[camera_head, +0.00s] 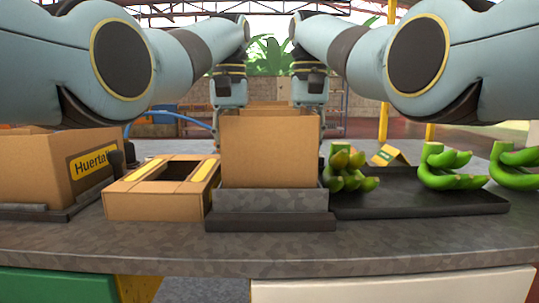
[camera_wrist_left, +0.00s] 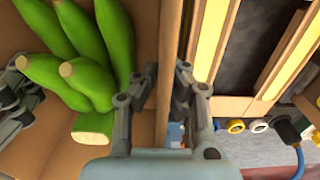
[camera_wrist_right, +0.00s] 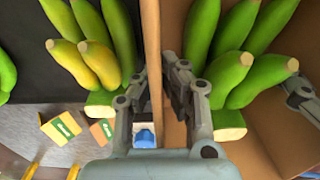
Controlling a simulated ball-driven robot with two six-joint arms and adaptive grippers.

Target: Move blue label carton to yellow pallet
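A tall brown carton (camera_head: 268,150) is at the middle of the counter, above a grey block. No blue label shows on the side facing me. Green bananas (camera_wrist_left: 95,50) are inside it in the left wrist view. My left gripper (camera_head: 230,92) points down at its far left; its fingers (camera_wrist_left: 160,75) lie on both sides of a carton wall and appear closed on it. My right gripper (camera_head: 309,92) is likewise at the far right, its fingers (camera_wrist_right: 153,72) on both sides of the opposite wall. I cannot clearly identify a yellow pallet.
A carton with a yellow label (camera_head: 90,168) stands left. A low brown carton (camera_head: 155,203) is close beside the middle one. A dark tray (camera_head: 400,203) with banana bunches (camera_head: 346,172) lies right. A small yellow-and-green box (camera_head: 390,156) is behind it.

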